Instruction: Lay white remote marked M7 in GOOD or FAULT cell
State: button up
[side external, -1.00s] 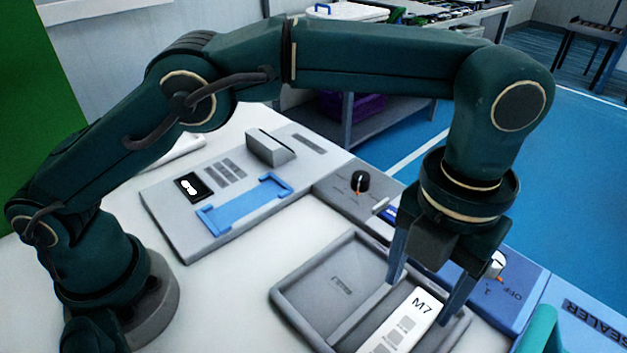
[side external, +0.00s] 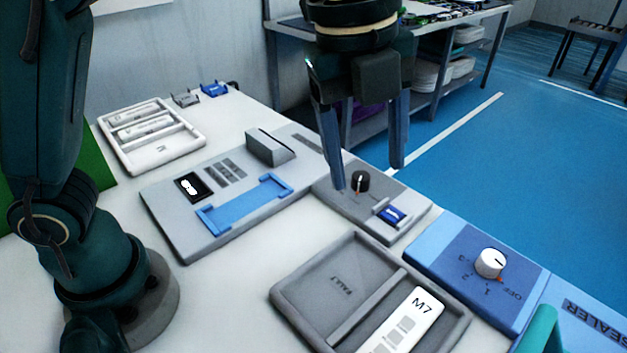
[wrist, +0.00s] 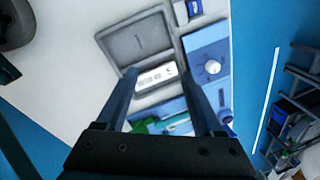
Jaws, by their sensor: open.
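The white remote marked M7 (side external: 405,325) lies flat in the right-hand cell of the grey two-cell tray (side external: 365,265). The left-hand cell is marked FAULT and is empty. The right cell's own marking is hidden under the remote. The remote also shows in the wrist view (wrist: 156,76), between my fingers as seen from above. My gripper (side external: 367,177) is open and empty.
A grey test station with a blue bracket (side external: 245,205) stands left of the knob box. A blue box with a white knob (side external: 490,263) and the sealer (side external: 595,322) stand at the right. A white tray (side external: 190,147) at the back left holds white remotes.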

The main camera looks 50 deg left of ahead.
jog(key=s+a+f+n+t, duration=0.2)
jog(key=s+a+n, duration=0.3)
jog(key=n, duration=0.6)
jog(key=s+a+f+n+t+y, duration=0.1)
jog(key=s+a+f+n, duration=0.1)
jog(key=s+a+n, duration=0.4)
jog(key=a+n, duration=0.3)
jog(key=n, duration=0.3)
jog(key=shift+s+a+f+t, duration=0.15)
jog(key=shift+a+f+t, duration=0.05)
jog(key=shift+f+t, duration=0.2)
